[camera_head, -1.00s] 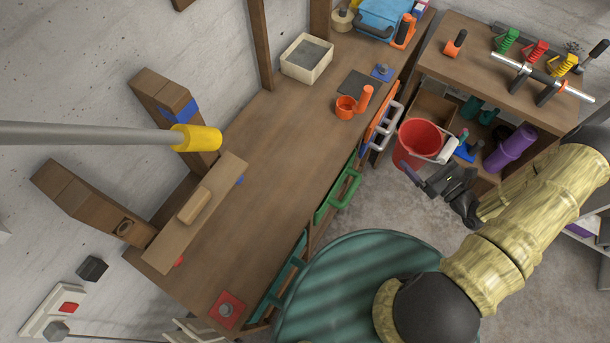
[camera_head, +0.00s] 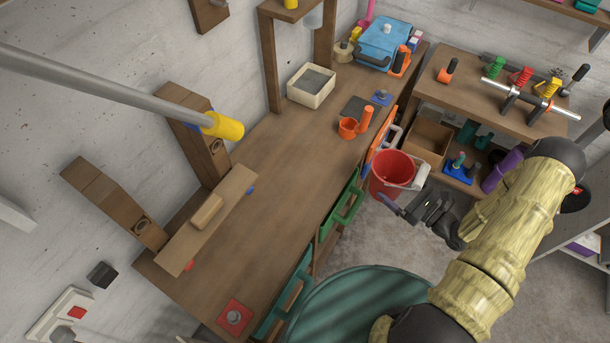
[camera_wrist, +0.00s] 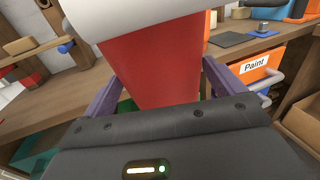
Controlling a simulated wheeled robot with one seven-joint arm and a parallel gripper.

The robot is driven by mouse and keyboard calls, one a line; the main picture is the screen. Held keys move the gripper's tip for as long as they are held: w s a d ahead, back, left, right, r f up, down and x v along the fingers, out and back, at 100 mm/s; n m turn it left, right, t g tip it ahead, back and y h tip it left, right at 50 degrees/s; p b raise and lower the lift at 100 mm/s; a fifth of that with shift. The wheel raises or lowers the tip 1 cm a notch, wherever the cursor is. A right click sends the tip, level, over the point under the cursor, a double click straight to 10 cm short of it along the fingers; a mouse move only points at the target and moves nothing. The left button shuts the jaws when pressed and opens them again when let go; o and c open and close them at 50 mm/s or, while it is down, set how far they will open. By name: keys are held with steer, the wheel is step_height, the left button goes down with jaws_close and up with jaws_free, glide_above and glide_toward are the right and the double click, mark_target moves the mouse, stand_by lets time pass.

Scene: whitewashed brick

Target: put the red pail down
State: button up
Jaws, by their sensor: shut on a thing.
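The red pail (camera_head: 388,178) is beside the right end of the long workbench, lower than its top. It looks roughly upright with its open mouth up and looks empty. My gripper (camera_head: 408,198) is at the pail's near right side, by its white handle grip (camera_head: 402,171). In the wrist view the red pail (camera_wrist: 160,65) lies between the two purple fingers, with the white grip (camera_wrist: 135,15) across the top. The gripper is shut on the pail. The pail's base is hidden, so I cannot tell whether it touches the floor.
The workbench (camera_head: 290,150) has an orange drawer front marked "Paint" (camera_wrist: 255,72) close to the pail and green drawers nearer. A shelf with an open cardboard box (camera_head: 430,140) and a blue item (camera_head: 460,172) stands behind. A green round surface (camera_head: 350,305) is in front.

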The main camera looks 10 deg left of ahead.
mark_target(384, 164)
steer(key=shift+w+a+f+b, duration=0.1)
steer(key=shift+w+f+b, duration=0.15)
steer(key=shift+w+b, duration=0.2)
steer(key=shift+n+g+y, duration=0.6)
steer(key=shift+g, duration=0.2)
steer(key=w+a+b, duration=0.1)
steer(key=b, duration=0.2)
steer(key=w+a+b, duration=0.1)
steer(key=w+b, duration=0.1)
steer(key=b, duration=0.1)
steer(key=w+a+b, duration=0.1)
steer(key=w+b, duration=0.1)
steer(key=b, duration=0.1)
steer(key=shift+w+r, duration=0.1)
steer(key=shift+r, duration=0.15)
steer(key=s+a+r+n+g+b, duration=0.1)
steer(key=a+r+b, duration=0.3)
steer(key=a+b, duration=0.5)
steer(key=a+r+n+g+y+b, duration=0.1)
steer(key=a+r+n+g+b, duration=0.1)
steer(key=a+b, duration=0.7)
steer(key=r+g+b, duration=0.1)
steer(key=g+b, duration=0.1)
steer(key=b, duration=0.4)
steer(key=shift+s+r+y, duration=0.3)
steer(key=shift+s+r, duration=0.05)
steer(key=shift+f, duration=0.1)
step_height(384, 164, down, 6)
steer(key=shift+f+b, duration=0.1)
steer(key=shift+b, duration=0.95)
